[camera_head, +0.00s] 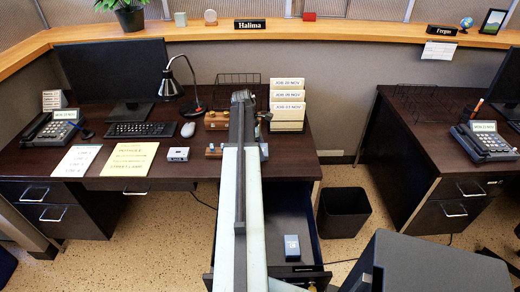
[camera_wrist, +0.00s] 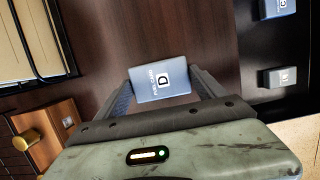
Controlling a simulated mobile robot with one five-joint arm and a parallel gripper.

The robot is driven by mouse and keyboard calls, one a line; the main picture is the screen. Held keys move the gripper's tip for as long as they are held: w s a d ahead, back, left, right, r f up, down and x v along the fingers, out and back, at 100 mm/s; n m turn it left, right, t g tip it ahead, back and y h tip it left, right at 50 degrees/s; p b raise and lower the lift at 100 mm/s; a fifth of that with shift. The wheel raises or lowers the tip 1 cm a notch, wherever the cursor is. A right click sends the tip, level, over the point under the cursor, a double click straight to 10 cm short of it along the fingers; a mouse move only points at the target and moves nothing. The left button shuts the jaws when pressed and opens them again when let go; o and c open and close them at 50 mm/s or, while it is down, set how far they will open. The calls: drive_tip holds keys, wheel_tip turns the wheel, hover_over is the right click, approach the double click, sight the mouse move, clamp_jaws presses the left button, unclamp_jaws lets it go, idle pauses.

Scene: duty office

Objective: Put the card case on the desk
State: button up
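A blue-grey card case (camera_wrist: 162,82) marked "FUEL CARD" and "D" sits between the two fingers of my gripper (camera_wrist: 162,88) in the wrist view. The fingers meet its two sides, so my gripper is shut on it. Behind it is the dark brown desk top (camera_wrist: 200,35); I cannot tell whether the case touches it. In the head view my arm reaches over the desk (camera_head: 100,184) beside the file rack, and the arm hides the held case.
An open drawer below the desk holds a blue case (camera_head: 292,247). The wrist view shows a blue case marked "C" (camera_wrist: 278,8) and a grey box (camera_wrist: 280,77). A file rack (camera_head: 287,118) and wooden block (camera_wrist: 45,130) stand close by. A bin (camera_head: 343,212) is on the floor.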

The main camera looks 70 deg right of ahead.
drive_tip(key=shift+o, duration=1.1)
drive_tip(key=shift+r, duration=0.15)
drive_tip(key=p+v, duration=1.2)
